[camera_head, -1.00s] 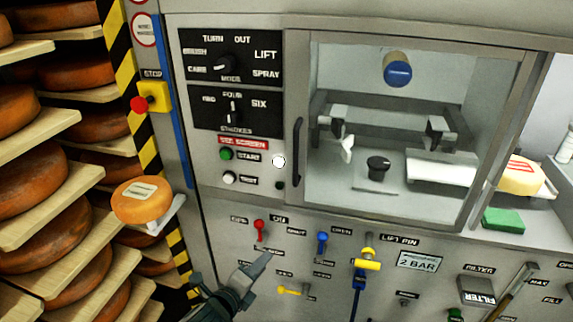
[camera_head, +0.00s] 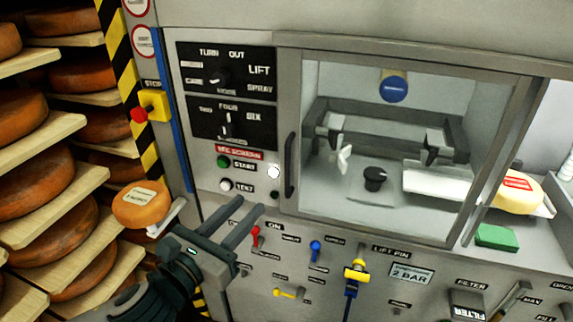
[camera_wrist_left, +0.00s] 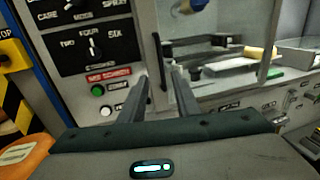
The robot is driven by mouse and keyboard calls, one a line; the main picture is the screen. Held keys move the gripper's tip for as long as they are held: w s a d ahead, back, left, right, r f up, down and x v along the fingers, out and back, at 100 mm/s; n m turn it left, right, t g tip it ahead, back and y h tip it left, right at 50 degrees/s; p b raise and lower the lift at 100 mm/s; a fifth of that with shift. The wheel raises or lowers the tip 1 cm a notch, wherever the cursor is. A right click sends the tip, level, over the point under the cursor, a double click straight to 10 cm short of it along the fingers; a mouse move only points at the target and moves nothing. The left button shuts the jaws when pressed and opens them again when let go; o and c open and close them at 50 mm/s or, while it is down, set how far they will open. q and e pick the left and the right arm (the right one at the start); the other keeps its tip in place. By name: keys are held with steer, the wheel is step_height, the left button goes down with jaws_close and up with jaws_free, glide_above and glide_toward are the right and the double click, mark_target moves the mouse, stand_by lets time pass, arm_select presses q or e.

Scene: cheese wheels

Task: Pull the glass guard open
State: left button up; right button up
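The glass guard (camera_head: 340,190) is a clear pane in a grey frame on the machine front, and it looks shut. Its dark vertical handle (camera_head: 290,165) is on the guard's left side. My left gripper (camera_head: 249,212) is below and left of the handle, apart from it, with two parallel fingers spread and nothing between them. In the left wrist view the fingers (camera_wrist_left: 160,82) point at the machine front, and the handle (camera_wrist_left: 158,52) stands just beyond the gap between them. My right gripper is in neither view.
Left of the handle are a control panel (camera_head: 226,95) and a red stop button (camera_head: 138,114) on a yellow box. Small levers, including a red one (camera_head: 256,238) and a blue one (camera_head: 315,250), stick out below the guard. Cheese wheels fill shelves at left.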

arm_select(q)
steer(key=shift+w+d, duration=0.1)
steer(key=p, duration=0.3)
glide_toward(286, 167)
steer(key=x, duration=0.9)
steer(key=shift+r, duration=0.1)
steer(key=shift+x, duration=0.8)
jaws_close()
